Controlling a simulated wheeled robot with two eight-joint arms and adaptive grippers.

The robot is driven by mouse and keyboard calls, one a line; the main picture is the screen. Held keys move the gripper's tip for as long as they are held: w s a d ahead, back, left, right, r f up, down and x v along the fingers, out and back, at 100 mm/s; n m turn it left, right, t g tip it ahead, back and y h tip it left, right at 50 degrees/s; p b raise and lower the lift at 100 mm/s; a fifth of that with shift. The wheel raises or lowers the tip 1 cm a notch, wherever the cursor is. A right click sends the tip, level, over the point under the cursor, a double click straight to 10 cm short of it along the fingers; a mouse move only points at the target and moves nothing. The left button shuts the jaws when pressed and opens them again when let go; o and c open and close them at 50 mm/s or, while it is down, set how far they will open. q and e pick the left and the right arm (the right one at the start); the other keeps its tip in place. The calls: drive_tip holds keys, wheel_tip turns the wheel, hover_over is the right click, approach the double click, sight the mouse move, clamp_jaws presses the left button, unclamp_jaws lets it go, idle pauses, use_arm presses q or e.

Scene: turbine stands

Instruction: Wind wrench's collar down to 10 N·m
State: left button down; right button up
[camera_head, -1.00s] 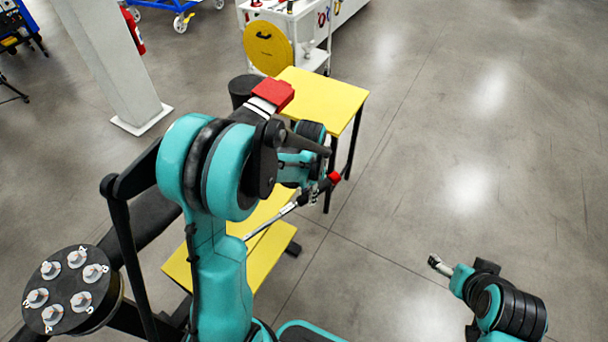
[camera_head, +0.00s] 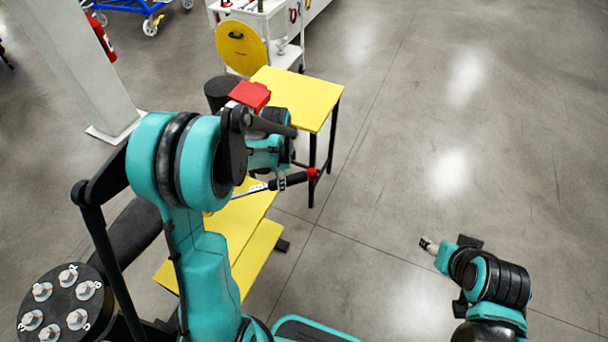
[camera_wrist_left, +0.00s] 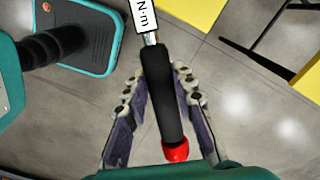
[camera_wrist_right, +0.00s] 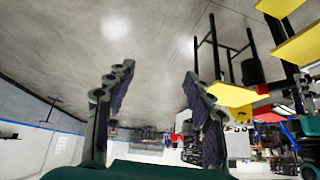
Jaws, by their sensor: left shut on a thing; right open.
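The wrench shows a black grip (camera_wrist_left: 160,95) with a red end (camera_wrist_left: 176,151) in the left wrist view; a white "N·m" label (camera_wrist_left: 145,16) is partly cut off at the top, so no setting can be read. In the head view its red end (camera_head: 312,173) points right and its silver shaft (camera_head: 248,191) runs left behind my arm. My left gripper (camera_wrist_left: 165,85) is shut around the black grip, with a finger on each side. My right gripper (camera_wrist_right: 158,75) is open and empty; in the head view it is above bare floor at the right.
A yellow-topped table (camera_head: 300,95) stands just beyond the wrench, and lower yellow platforms (camera_head: 240,235) lie below it. A black disc with lettered bolts (camera_head: 60,310) is at the lower left. A white cart (camera_head: 265,25) is behind. The floor at right is clear.

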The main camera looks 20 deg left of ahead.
drive_tip(key=w+a+g+y, duration=0.6)
drive_tip(key=w+a+y, duration=0.3)
drive_tip(key=w+a, duration=0.9)
drive_tip(key=n+g+y, duration=0.4)
drive_tip(key=g+y, duration=0.2)
approach(312, 174)
drive_tip(key=a+f, duration=0.2)
drive_tip(key=a, duration=0.4)
drive_tip(key=shift+a+f, duration=0.35)
drive_tip(key=shift+a, duration=0.05)
drive_tip(key=shift+s, duration=0.15)
drive_tip(key=shift+c, duration=0.2)
